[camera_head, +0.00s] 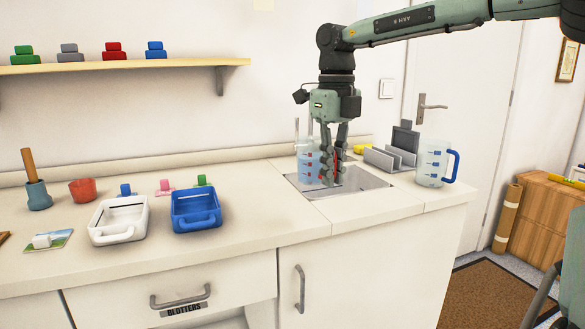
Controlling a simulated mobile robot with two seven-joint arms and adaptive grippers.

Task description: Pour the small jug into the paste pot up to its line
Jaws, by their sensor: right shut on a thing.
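A bit of red, seemingly the jug's handle, shows between the fingers. The jug looks upright, over or in the sink; its base and any contents are hard to make out. A red pot (82,190) and a blue-grey pot (38,196) with a brown stick in it stand at the far left of the counter. I cannot tell which is the paste pot, and no line shows on either. My left gripper is not in view.
A larger clear jug (432,164) with a blue handle stands right of the sink, near a grey rack (390,160). White (118,220) and blue (196,209) trays sit left of the sink. A tap (297,133) rises behind the held jug.

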